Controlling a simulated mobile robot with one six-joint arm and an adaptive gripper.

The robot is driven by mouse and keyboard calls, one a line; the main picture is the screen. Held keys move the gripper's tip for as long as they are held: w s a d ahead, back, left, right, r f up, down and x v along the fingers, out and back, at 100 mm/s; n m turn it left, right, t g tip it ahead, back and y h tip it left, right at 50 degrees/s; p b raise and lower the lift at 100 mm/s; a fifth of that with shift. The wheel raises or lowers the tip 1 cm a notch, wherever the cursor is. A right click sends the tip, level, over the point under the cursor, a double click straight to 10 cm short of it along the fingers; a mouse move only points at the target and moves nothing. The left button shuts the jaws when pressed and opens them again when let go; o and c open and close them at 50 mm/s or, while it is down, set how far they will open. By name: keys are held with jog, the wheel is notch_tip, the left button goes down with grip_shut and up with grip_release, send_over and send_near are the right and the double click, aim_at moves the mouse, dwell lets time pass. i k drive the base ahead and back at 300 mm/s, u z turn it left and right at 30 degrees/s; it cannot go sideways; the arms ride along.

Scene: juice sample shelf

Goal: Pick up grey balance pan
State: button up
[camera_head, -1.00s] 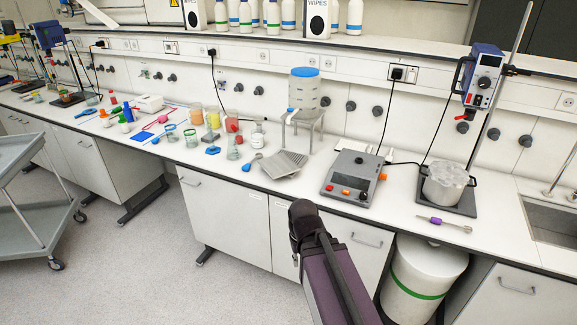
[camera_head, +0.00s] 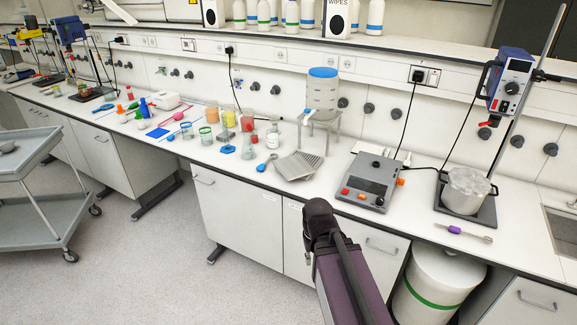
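I cannot tell for sure which thing is the grey balance pan. A small grey dish-like thing (camera_head: 8,147) lies on the top shelf of the cart at the left edge. A flat grey ribbed tray (camera_head: 298,165) lies tilted on the bench near its front edge, in front of the metal stand. A grey device with a dark top (camera_head: 371,182), perhaps a balance or hotplate, stands to the right of the tray. My purple and black arm rises from the bottom in front of the bench cabinets. My gripper's fingers cannot be made out.
The grey cart (camera_head: 36,200) stands at the left, apart from the bench, with open floor (camera_head: 150,270) between. A pot (camera_head: 465,190) stands below a stirrer at right.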

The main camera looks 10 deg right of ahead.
aim_at(293, 167)
jog(key=i, duration=0.9)
jog(key=z, duration=0.05)
